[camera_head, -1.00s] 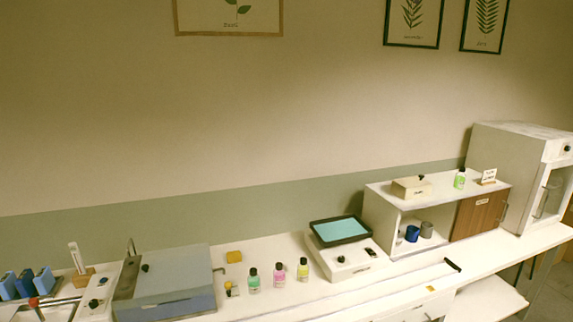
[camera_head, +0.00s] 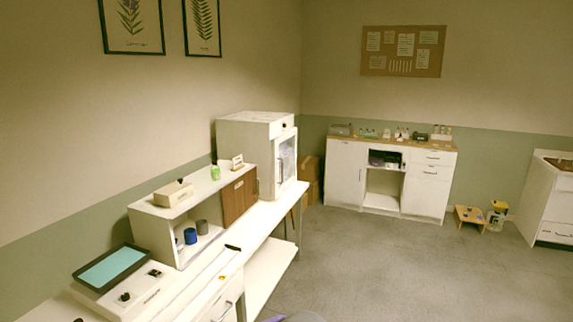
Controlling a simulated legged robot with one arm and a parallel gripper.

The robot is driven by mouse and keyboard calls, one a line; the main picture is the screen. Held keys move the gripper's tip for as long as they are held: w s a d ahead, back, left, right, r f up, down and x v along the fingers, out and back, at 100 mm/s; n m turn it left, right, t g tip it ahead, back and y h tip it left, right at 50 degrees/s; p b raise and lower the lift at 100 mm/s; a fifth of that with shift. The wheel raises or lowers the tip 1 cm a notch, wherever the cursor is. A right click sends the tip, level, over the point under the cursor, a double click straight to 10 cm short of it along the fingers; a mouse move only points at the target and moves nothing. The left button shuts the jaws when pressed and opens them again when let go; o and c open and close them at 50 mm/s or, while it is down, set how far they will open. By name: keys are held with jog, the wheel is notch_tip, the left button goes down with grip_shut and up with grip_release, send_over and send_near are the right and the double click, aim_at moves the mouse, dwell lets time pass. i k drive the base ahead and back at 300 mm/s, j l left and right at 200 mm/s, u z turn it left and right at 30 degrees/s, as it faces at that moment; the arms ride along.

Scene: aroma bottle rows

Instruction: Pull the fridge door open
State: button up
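The fridge appears to be the white box-shaped cabinet (camera_head: 245,140) at the far end of the left bench. Its door (camera_head: 286,160) has a glazed panel and faces right, with an upright handle (camera_head: 281,171) on it. The door looks shut. A dark round knob or dial sits above the door. My gripper is not in view.
A white shelf unit (camera_head: 150,222) with a brown sliding panel (camera_head: 239,197) stands before the fridge on the bench. A scale with a teal screen (camera_head: 115,268) is nearer. Grey floor (camera_head: 380,270) is open to the right. A white cabinet (camera_head: 345,175) stands against the back wall.

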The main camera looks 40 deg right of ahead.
aim_at(277, 192)
jog(key=z, duration=1.25)
jog(key=i+l, duration=0.1)
jog(key=i, duration=0.4)
jog(key=i+u, duration=0.1)
jog(key=i, duration=0.4)
jog(key=i+l, duration=0.2)
jog(key=i, duration=0.3)
jog(key=i+l+u, duration=0.1)
jog(key=i, duration=0.4)
jog(key=i+l, duration=0.2)
jog(key=i, duration=0.3)
jog(key=i+l+u, duration=0.1)
jog(key=i, duration=0.4)
jog(key=i+l, duration=0.25)
jog(key=i, duration=0.25)
jog(key=u, duration=0.05)
